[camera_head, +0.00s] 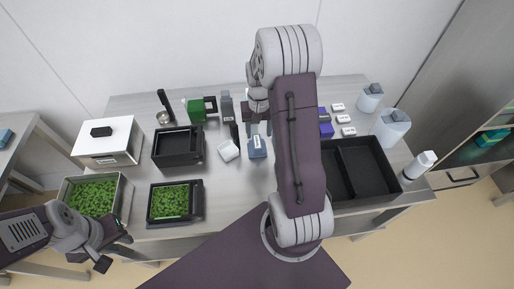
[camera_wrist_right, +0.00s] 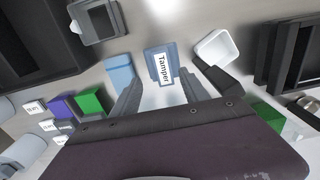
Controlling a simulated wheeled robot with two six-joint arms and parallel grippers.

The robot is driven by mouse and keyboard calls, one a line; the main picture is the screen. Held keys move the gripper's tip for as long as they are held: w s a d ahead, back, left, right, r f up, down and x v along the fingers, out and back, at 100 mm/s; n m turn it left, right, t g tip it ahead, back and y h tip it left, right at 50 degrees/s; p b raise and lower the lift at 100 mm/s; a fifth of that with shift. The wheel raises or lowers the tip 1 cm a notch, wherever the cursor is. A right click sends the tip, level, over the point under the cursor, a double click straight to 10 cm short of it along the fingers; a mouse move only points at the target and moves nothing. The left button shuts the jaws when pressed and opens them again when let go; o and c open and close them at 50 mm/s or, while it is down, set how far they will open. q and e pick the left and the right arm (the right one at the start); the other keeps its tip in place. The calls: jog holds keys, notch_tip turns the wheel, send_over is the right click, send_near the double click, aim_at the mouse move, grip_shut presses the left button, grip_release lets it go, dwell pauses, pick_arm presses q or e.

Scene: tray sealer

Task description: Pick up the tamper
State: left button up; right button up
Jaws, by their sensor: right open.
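The tamper (camera_wrist_right: 162,65) shows in the right wrist view as a blue block with a white label reading "Tamper". It also shows in the head view (camera_head: 257,149), on the metal table near the middle. My right gripper (camera_wrist_right: 160,90) is open and empty. Its two dark fingers point toward the tamper, with their tips to either side of its near end; I cannot tell whether they touch it. In the head view my right arm hides part of this area. My left gripper (camera_head: 112,251) looks open and empty, at the lower left by the table's front edge.
A white cup (camera_head: 228,150) stands left of the tamper. A large black bin (camera_head: 365,190) is right of my arm. A black tray (camera_head: 178,147), a tray of green pieces (camera_head: 199,203), a metal pan (camera_head: 123,203) and a white box (camera_head: 108,150) fill the left side.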

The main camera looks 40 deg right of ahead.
aim_at(257, 142)
jog(key=f, duration=0.6)
jog(key=shift+w+a+f+b, duration=0.1)
jog(key=shift+a+f+b, duration=0.05)
jog(key=shift+a+b, duration=0.15)
grip_shut()
